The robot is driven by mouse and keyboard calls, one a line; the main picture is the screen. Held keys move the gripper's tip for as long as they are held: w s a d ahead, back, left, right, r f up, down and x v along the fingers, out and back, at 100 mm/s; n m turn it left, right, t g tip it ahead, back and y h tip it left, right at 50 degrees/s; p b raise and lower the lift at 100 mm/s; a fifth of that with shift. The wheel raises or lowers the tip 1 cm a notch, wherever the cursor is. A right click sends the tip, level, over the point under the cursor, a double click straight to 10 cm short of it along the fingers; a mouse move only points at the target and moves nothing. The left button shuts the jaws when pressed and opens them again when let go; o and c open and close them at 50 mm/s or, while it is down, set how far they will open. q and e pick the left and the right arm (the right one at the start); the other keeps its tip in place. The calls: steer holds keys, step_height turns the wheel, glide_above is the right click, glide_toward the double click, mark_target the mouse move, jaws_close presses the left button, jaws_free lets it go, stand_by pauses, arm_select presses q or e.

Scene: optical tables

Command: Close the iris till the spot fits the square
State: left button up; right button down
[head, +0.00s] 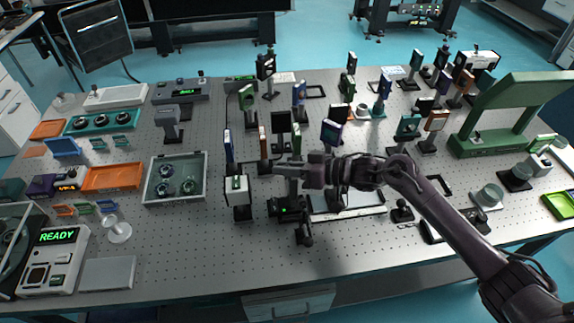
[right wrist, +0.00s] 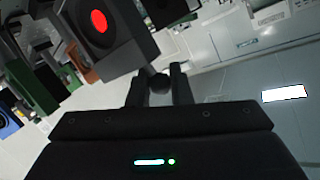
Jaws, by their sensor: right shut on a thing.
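My right gripper (head: 277,166) reaches in from the right over the middle of the table. In the right wrist view its two fingers (right wrist: 159,88) are shut on a small dark round knob (right wrist: 160,83). Just beyond it, a grey block (right wrist: 128,45) has a dark round face with a bright red spot (right wrist: 98,20). I cannot tell whether the knob joins this block. In the head view, a dark mount with a green light (head: 289,210) stands below the gripper; the iris itself is not clear. No square outline is clear around the spot. My left gripper is out of view.
A white box (head: 238,198) stands close at the gripper's left front. A blue-edged plate (head: 228,146) and a dark framed screen (head: 281,124) stand near it. A grey tray with round parts (head: 150,190) lies further left.

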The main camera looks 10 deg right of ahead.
steer(key=shift+w+m+g+p, duration=0.4)
steer(key=shift+w+m, duration=0.1)
steer(key=c, duration=1.3)
jaws_free()
steer(key=shift+c, duration=0.2)
